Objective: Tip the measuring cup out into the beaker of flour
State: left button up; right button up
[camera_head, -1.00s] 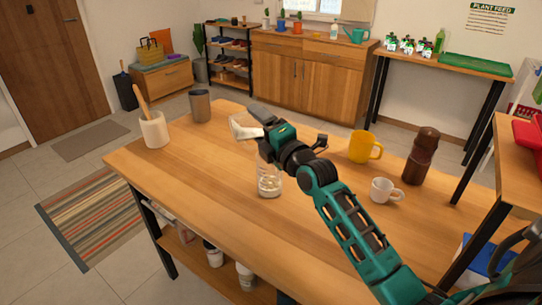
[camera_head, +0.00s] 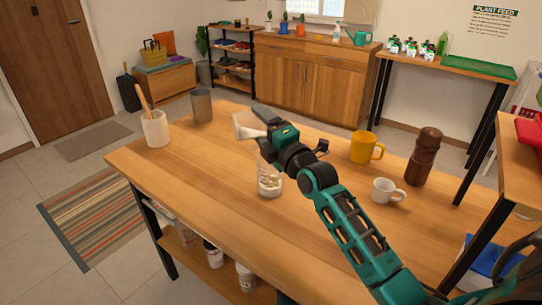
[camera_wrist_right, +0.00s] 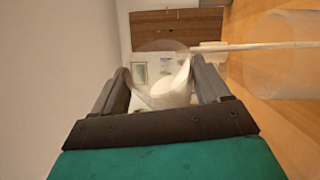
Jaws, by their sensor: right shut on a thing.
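My right gripper (camera_head: 262,122) is shut on the clear measuring cup (camera_head: 246,127), above the table and over the beaker side. The cup is tipped on its side. In the right wrist view the cup (camera_wrist_right: 152,62) sits between the fingers (camera_wrist_right: 160,85) with white contents (camera_wrist_right: 172,88) at its lip. A thin pale streak (camera_wrist_right: 245,46) runs from the cup toward the clear beaker (camera_wrist_right: 285,75), looking like a falling stream. The beaker (camera_head: 270,184) stands upright on the table below my gripper, with white flour in it; its top is partly hidden by my gripper. My left gripper is not in view.
The front left of the table is clear.

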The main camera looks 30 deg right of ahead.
jog(key=shift+f, duration=0.1)
pick_arm(q)
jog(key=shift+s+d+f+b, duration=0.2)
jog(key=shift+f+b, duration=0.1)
jog(key=shift+b, duration=0.3)
pick_arm(e)
jog(key=shift+d+f+m, duration=0.1)
jog(key=shift+f+m, duration=0.15)
jog(key=shift+m, duration=0.25)
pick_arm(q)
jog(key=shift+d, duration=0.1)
pick_arm(e)
jog(key=shift+d+m+t, duration=0.15)
jog(key=shift+m+t, duration=0.15)
jog(key=shift+m, duration=0.2)
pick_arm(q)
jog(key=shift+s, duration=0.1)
pick_arm(e)
jog(key=shift+s+r, duration=0.1)
